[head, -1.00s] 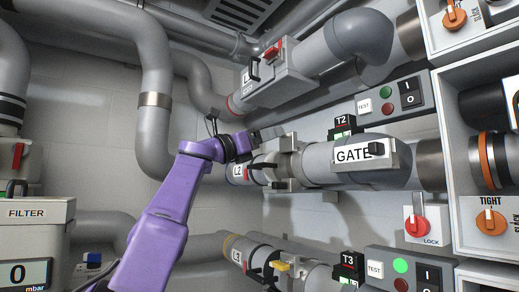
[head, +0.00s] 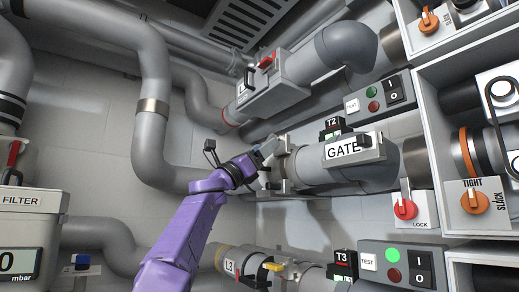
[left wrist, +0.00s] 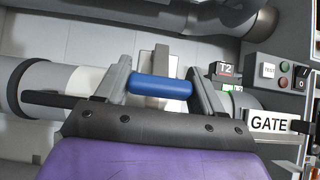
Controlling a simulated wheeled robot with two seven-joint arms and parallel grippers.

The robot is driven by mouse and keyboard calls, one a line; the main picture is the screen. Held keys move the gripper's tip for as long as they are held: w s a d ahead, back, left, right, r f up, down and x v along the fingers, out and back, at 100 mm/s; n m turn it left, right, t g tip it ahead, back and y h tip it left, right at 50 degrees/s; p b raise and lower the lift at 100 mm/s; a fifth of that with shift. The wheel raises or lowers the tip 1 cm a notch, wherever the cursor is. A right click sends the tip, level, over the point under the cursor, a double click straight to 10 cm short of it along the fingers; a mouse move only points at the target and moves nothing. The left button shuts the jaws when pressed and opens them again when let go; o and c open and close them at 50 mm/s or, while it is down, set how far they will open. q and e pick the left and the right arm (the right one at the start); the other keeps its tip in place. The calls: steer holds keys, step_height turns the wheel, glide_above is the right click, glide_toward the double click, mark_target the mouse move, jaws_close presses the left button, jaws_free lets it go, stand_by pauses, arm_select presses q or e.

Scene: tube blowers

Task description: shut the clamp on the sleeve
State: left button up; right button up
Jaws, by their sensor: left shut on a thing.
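My left gripper (head: 268,152) is at the left end of the middle pipe, over its metal clamp (head: 286,165). In the left wrist view the gripper (left wrist: 160,75) has its two grey fingers at the ends of a short blue handle (left wrist: 160,87) and is shut on it. The handle lies crosswise in front of a light upright metal piece. A pale sleeve (left wrist: 84,80) on the grey pipe shows to the left of the fingers. The gripper hides much of the clamp and sleeve in the head view. My right gripper is out of view.
The GATE housing (head: 345,150) sits just right of the clamp, with the T2 box (head: 333,127) above. The upper pipe unit (head: 268,85) and lower L3 pipe (head: 240,268) run close by. A shelf with TIGHT/SLACK knob (head: 475,201) stands at right.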

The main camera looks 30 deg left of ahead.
arm_select(q)
steer(key=shift+w+f, duration=0.25)
stand_by(0.7)
steer(key=o, duration=1.4)
steer(key=shift+w+d, duration=0.1)
steer(key=shift+o, duration=0.2)
steer(key=shift+w+d+f, duration=0.1)
steer(key=shift+w+f, duration=0.1)
steer(key=shift+w, duration=0.4)
steer(key=b+v, duration=1)
steer(key=shift+s+y, duration=0.2)
steer(key=shift+y, duration=0.1)
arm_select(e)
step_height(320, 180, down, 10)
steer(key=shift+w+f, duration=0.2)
arm_select(q)
steer(key=shift+f, duration=0.1)
